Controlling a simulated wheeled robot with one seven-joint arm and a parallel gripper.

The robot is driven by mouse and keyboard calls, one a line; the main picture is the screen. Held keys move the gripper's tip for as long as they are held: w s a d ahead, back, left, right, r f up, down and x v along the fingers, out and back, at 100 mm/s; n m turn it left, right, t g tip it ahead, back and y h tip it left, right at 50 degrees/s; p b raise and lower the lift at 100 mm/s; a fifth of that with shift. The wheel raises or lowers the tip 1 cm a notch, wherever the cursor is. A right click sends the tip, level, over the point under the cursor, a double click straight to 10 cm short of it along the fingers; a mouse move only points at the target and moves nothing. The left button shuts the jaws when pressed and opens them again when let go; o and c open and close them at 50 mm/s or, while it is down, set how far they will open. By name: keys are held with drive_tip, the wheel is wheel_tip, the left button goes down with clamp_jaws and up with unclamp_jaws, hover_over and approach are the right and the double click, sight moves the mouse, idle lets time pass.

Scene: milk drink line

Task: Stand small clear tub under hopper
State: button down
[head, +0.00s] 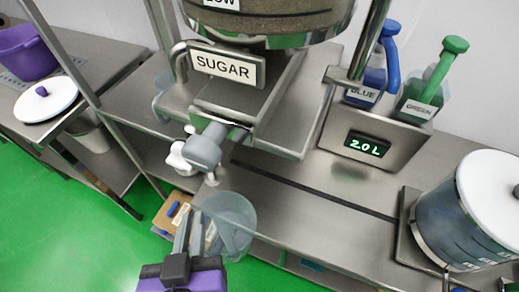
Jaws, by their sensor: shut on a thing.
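The small clear tub (236,222) is a see-through round container in the lower middle of the head view. My gripper (198,232) is shut on the left side of the tub's wall. The tub appears held near the front edge of the steel bench, upright or slightly tilted. The steel hopper (290,22) labelled SUGAR (226,65) is above and behind it. The hopper's grey outlet (205,148) with a white knob is up and left of the tub. I cannot tell the tub's height over the bench.
A large lidded clear vessel (465,225) is at right. A cardboard-coloured box (172,212) is beside the gripper. The middle bench (310,205) is clear.

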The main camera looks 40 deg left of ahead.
drive_tip(key=w+a+p, duration=0.2)
drive_tip(key=w+a, duration=0.1)
drive_tip(key=w, duration=0.6)
drive_tip(key=w+a+p, duration=0.1)
drive_tip(key=w+a, duration=0.1)
drive_tip(key=w, duration=0.7)
wheel_tip(320, 180, down, 6)
drive_tip(key=w+p, duration=0.1)
drive_tip(key=shift+w+a+f, duration=0.2)
drive_tip(key=shift+a+f, duration=0.05)
drive_tip(key=c, duration=1.5)
unclamp_jaws()
drive_tip(key=shift+s, duration=0.1)
drive_tip(key=v, duration=1.2)
drive_tip(key=shift+b, duration=0.4)
